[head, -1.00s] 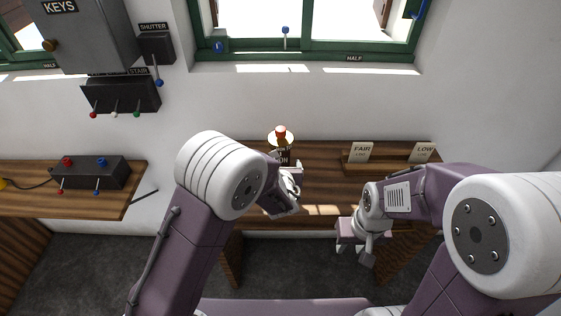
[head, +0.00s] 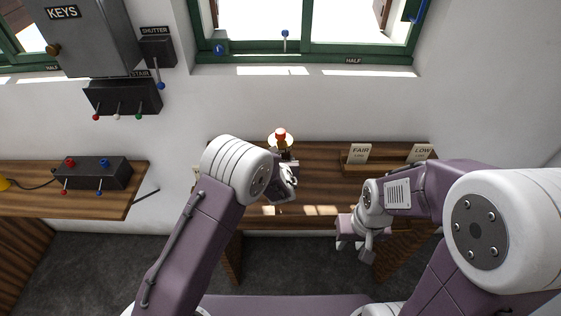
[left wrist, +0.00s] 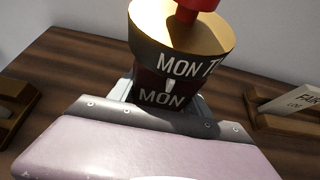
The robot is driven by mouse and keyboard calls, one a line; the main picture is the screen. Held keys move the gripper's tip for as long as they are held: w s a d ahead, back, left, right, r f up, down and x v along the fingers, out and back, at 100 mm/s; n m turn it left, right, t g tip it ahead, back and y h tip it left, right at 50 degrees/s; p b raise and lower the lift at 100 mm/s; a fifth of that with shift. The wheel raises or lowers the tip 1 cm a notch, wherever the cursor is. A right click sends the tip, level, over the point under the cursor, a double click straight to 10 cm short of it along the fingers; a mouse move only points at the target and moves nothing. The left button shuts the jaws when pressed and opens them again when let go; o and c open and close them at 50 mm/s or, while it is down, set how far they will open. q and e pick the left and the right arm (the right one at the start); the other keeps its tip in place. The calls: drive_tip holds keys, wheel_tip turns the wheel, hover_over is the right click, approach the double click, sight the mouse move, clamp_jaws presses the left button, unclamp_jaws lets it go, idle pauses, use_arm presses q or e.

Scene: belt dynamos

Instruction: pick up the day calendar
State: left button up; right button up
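The day calendar is a dark drum with a gold top, white lettering reading MON and a red knob. It stands upright on the brown wooden desk (head: 330,185), near the wall, in the head view (head: 281,141). It also fills the top middle of the left wrist view (left wrist: 178,48), its narrower base marked MON. My left gripper (head: 286,172) is at the near side of the base, partly hidden by its own wrist. My right gripper (head: 354,243) is open and empty over the desk's front edge.
A wooden rack (head: 390,168) with FAIR and LOW cards stands to the right on the desk. A lower-left bench (head: 60,203) carries a dark switch box (head: 92,173). Lever boxes hang on the left wall. The desk between calendar and rack is clear.

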sight(285, 153)
use_arm(q)
drive_tip(key=c, duration=0.5)
drive_tip(key=shift+w, duration=0.1)
drive_tip(key=shift+r, duration=0.15)
drive_tip(key=shift+r, duration=0.35)
drive_tip(key=r, duration=0.1)
drive_tip(key=d+r, duration=0.1)
drive_tip(key=r, duration=0.2)
drive_tip(key=shift+s+d+b, duration=0.2)
drive_tip(key=shift+s+b, duration=0.1)
drive_tip(key=shift+s, duration=0.05)
drive_tip(key=s+d+r, duration=0.5)
drive_tip(key=d+r, duration=0.1)
drive_tip(key=d, duration=0.2)
drive_tip(key=shift+s+d+p, duration=0.2)
drive_tip(key=shift+d+p, duration=0.15)
